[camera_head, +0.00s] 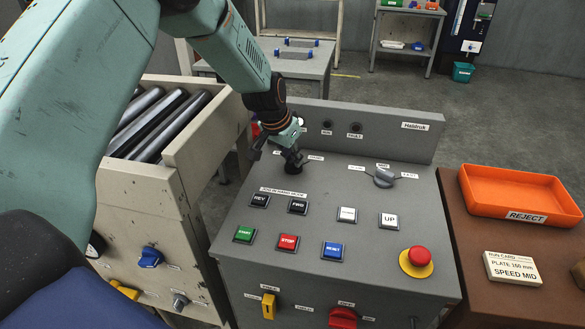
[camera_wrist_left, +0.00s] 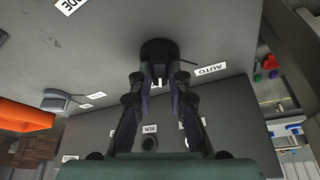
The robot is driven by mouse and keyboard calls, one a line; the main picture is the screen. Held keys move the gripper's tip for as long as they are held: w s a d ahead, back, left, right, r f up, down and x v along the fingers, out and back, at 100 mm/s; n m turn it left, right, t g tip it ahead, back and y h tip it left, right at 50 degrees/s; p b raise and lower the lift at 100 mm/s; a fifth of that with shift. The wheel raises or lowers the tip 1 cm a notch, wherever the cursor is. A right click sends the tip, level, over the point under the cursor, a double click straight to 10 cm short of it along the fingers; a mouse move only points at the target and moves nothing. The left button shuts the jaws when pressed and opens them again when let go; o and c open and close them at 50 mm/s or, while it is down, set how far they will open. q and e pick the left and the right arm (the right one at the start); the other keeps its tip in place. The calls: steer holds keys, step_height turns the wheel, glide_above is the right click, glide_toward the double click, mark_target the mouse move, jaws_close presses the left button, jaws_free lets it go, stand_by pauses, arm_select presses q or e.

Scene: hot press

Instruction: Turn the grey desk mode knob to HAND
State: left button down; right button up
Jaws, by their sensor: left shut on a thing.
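The mode knob (camera_head: 293,169) stands on the sloped grey desk, left of centre in the head view, and looks dark. In the left wrist view the knob (camera_wrist_left: 158,50) is a dark round piece at top centre with a small pale mark near the fingertips. My left gripper (camera_head: 291,156) reaches down onto it from above. In the left wrist view the gripper's two fingers (camera_wrist_left: 160,85) close on the knob's grip from both sides. An AUTO label (camera_wrist_left: 211,70) lies beside it. The fingers partly hide the knob, and I cannot read its pointing direction. My right gripper is not in view.
A second grey knob (camera_head: 384,178) sits to the right. In front are push buttons, among them a red STOP (camera_head: 288,242), and a red emergency button (camera_head: 419,257). A low back panel (camera_head: 400,140) rises behind. An orange reject tray (camera_head: 510,195) stands at right.

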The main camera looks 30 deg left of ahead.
arm_select(q)
steer(key=shift+w+a+m+h+b, duration=0.1)
steer(key=shift+m+h+b, duration=0.4)
steer(key=shift+m+b, duration=1.05)
steer(key=shift+r+b, duration=0.1)
steer(key=shift+b, duration=0.2)
steer(key=c, duration=1.3)
jaws_free()
steer(key=v, duration=1.2)
steer(key=shift+w, duration=0.1)
